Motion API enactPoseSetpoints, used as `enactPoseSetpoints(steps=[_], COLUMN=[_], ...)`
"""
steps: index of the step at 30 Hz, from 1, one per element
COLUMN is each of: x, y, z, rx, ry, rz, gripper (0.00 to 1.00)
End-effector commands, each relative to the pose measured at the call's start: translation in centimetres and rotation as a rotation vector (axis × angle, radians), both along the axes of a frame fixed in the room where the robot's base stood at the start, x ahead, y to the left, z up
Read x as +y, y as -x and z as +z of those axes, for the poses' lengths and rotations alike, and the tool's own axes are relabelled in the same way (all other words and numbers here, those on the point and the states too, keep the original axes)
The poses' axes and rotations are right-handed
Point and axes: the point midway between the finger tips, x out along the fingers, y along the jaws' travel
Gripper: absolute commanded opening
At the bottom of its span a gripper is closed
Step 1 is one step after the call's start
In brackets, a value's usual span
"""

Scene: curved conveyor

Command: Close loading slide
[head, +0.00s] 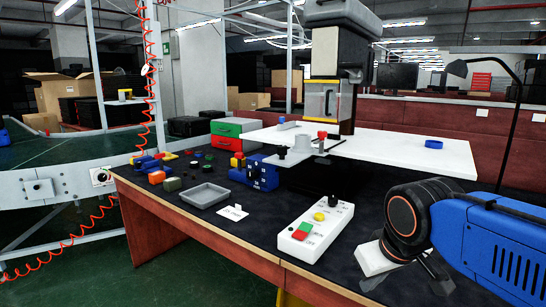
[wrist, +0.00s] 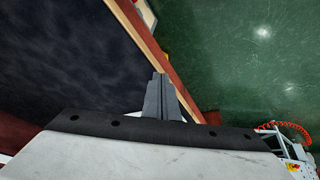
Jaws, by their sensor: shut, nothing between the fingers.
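A machine with a dark column and a clear, yellow-framed chamber (head: 330,101) stands at the back of the dark bench. A white plate (head: 405,148) extends around its foot, with grey round parts and a small red knob (head: 322,135) at its front. I cannot tell for certain which part is the loading slide, or whether it is open. My gripper (wrist: 160,80) is shut and empty in the wrist view, pointing over the bench's wooden edge.
A white control box (head: 316,230) with coloured buttons stands at the bench front. A grey tray (head: 205,195), a white card (head: 233,212), a blue block (head: 262,173), a green-and-red drawer unit (head: 234,134) and several small coloured parts lie left.

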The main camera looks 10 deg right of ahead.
Motion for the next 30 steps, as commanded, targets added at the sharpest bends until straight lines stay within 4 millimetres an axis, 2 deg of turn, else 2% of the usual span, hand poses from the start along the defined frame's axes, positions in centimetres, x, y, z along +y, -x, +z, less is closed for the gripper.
enactPoseSetpoints(steps=[1,3,11,18,24,27,30], x=[0.7,1.5,6.0,12.1,17.5,19.4,20.5], y=[-1.8,-4.2,-12.7,-19.9,-24.5,-25.9,-26.6], z=[1.8,4.3,12.6,19.2,23.4,24.7,25.4], rx=[-0.005,-0.015,-0.058,-0.109,-0.151,-0.167,-0.175], ry=[0.017,0.045,0.145,0.233,0.293,0.312,0.324], rz=[0.034,0.075,0.220,0.340,0.418,0.442,0.454], gripper=[0.00,0.00,0.00,0.00,0.00,0.00,0.00])
